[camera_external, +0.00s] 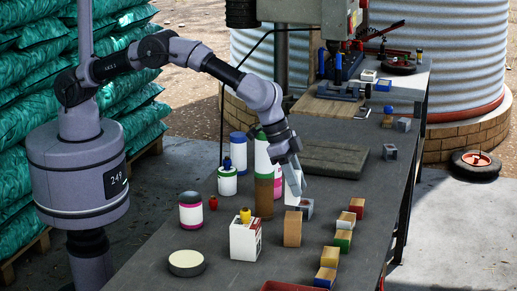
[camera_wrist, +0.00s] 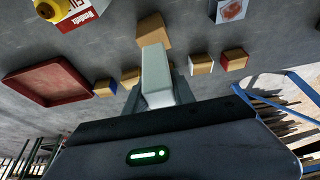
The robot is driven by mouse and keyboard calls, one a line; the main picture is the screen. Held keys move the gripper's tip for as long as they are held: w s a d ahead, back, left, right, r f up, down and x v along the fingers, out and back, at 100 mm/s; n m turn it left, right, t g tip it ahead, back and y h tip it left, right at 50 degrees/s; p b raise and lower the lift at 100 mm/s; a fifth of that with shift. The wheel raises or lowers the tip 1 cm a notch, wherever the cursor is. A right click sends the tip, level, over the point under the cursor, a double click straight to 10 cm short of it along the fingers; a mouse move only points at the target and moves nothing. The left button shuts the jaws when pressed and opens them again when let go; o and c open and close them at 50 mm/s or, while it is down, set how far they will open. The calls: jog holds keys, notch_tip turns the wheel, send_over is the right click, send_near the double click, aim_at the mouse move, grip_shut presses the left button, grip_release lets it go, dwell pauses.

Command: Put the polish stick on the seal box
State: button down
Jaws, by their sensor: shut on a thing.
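My gripper (camera_wrist: 158,95) is shut on a pale grey-green bar, which I take for the polish stick (camera_wrist: 156,72). In the external view my gripper (camera_external: 294,180) points down over the bench, with the pale stick partly hidden between its fingers. Below and left stands a white box with red print (camera_external: 244,240) and a yellow item on top; it also shows in the wrist view (camera_wrist: 85,17). A grey box (camera_external: 307,207) sits close below my gripper; it has a reddish patch inside in the wrist view (camera_wrist: 232,10). I cannot tell which is the seal box.
A tan block (camera_external: 292,228) stands in front of my gripper. Several small coloured blocks (camera_external: 342,240) line the right edge. A tall green, white and brown cylinder (camera_external: 264,190) stands just left. A red tray (camera_wrist: 65,84) lies at the near end. A slatted board (camera_external: 333,158) lies behind.

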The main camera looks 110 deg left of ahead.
aim_at(299, 198)
jog(key=shift+w+f+b, duration=0.25)
jog(key=shift+f+b, duration=0.05)
jog(key=shift+f, duration=0.1)
notch_tip(299, 198, down, 3)
jog(key=shift+b, duration=0.8)
jog(key=shift+r, duration=0.2)
jog(key=c, duration=1.5)
grip_release()
jog(key=shift+f, duration=0.2)
jog(key=o, duration=0.4)
jog(key=shift+o, duration=0.2)
